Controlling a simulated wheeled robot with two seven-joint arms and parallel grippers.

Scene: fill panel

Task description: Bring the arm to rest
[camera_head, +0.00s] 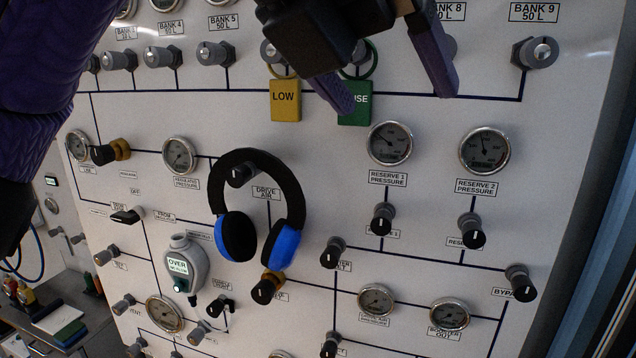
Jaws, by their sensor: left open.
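My left gripper (396,102) is at the top centre of the head view, in front of the upper part of the panel. Its two purple fingers are spread apart, with nothing between them. The left finger partly covers the green tag. My left arm (45,75) shows as a dark purple shape along the left edge. My right gripper is not in view.
The white fill panel (575,130) carries many knobs and gauges. A yellow LOW tag (285,102) and a green tag (358,107) hang near the left gripper. Blue-and-black ear defenders (284,247) hang below. A cluttered bench (70,318) stands lower left.

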